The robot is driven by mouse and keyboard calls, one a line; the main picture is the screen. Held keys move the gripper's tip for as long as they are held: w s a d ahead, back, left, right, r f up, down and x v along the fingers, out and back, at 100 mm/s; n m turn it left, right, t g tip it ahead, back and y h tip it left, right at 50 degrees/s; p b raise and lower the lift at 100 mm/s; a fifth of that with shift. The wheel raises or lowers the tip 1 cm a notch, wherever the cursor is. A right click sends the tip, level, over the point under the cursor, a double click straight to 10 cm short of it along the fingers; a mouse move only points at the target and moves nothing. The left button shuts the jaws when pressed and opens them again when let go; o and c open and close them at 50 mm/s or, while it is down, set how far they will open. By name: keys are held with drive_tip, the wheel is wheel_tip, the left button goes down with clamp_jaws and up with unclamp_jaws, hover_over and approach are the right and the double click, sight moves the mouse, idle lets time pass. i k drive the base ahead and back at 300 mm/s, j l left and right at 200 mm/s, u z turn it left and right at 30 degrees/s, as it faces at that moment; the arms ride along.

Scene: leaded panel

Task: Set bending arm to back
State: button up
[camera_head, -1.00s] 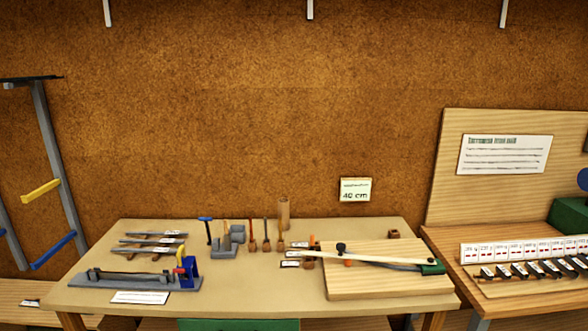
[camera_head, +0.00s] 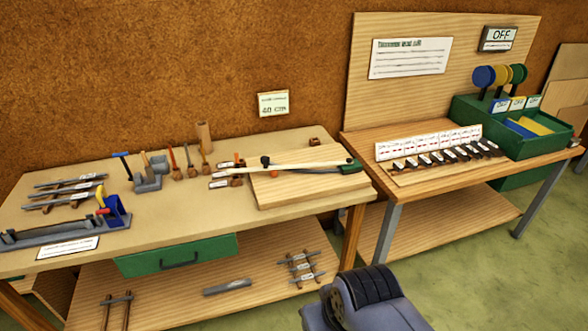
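What looks like the bending arm (camera_head: 300,166) is a long pale bar lying across a light wooden board (camera_head: 285,191) on the left workbench. A dark strip runs along its right part, and a green handle-like piece (camera_head: 351,167) is at its right end. A dark knob (camera_head: 265,160) stands near its left part, with an orange piece beside it. I cannot tell which position the arm is set to. A grey-violet part of my own body shows at the bottom edge; my gripper's fingers are not in view.
The left workbench (camera_head: 120,178) also holds a blue-ended clamp fixture (camera_head: 112,212), metal strips and upright hand tools (camera_head: 173,160). A right bench (camera_head: 425,185) carries a row of labelled levers (camera_head: 447,162) and a green box (camera_head: 515,125). Green floor (camera_head: 470,270) is open at lower right.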

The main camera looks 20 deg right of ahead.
sight(265, 160)
drive_tip(key=i+l, duration=0.1)
drive_tip(key=i, duration=0.5)
drive_tip(key=i+l, duration=0.1)
drive_tip(key=i, duration=0.5)
